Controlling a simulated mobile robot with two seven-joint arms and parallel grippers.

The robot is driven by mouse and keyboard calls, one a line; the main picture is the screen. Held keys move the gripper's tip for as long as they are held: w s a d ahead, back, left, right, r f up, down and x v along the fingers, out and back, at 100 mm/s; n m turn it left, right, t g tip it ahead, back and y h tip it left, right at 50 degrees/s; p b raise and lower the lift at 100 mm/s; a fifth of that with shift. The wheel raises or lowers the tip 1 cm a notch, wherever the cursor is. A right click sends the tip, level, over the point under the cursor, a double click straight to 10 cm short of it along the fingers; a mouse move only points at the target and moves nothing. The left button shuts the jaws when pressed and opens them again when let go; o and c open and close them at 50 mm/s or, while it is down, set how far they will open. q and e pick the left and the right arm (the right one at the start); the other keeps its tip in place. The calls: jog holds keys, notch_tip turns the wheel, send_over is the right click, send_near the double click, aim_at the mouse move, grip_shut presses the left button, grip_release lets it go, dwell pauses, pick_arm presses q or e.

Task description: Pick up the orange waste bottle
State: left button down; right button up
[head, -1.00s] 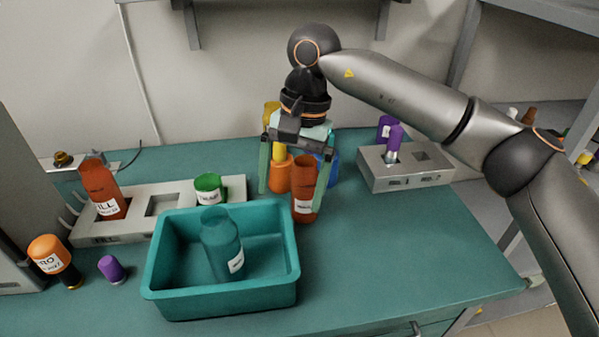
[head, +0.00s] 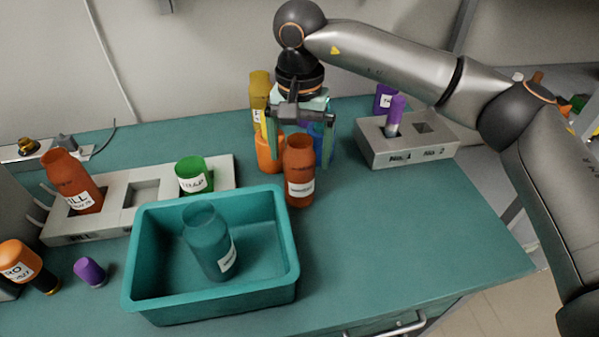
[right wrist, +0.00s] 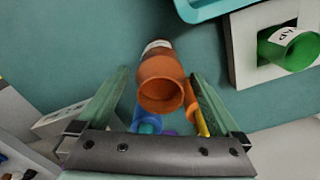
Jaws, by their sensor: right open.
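An orange-brown bottle with a white label (head: 299,172) stands upright on the teal bench, just right of the teal bin. The label is too small to read surely. My right gripper (head: 299,158) is open, its two green fingers on either side of the bottle, mostly behind it. In the right wrist view the bottle (right wrist: 162,85) shows its open mouth between the fingers (right wrist: 159,75), with gaps on both sides. No finger visibly touches it. My left gripper is not in view.
The teal bin (head: 205,300) holds a teal bottle (head: 208,240). An orange bottle (head: 268,155), a yellow one (head: 259,90) and a blue one (head: 318,135) stand close behind. A grey rack (head: 405,150) is to the right. The bench's front right is clear.

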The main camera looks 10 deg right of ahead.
notch_tip(320, 180, down, 5)
jog(key=shift+w+r, duration=0.1)
jog(key=c, duration=1.3)
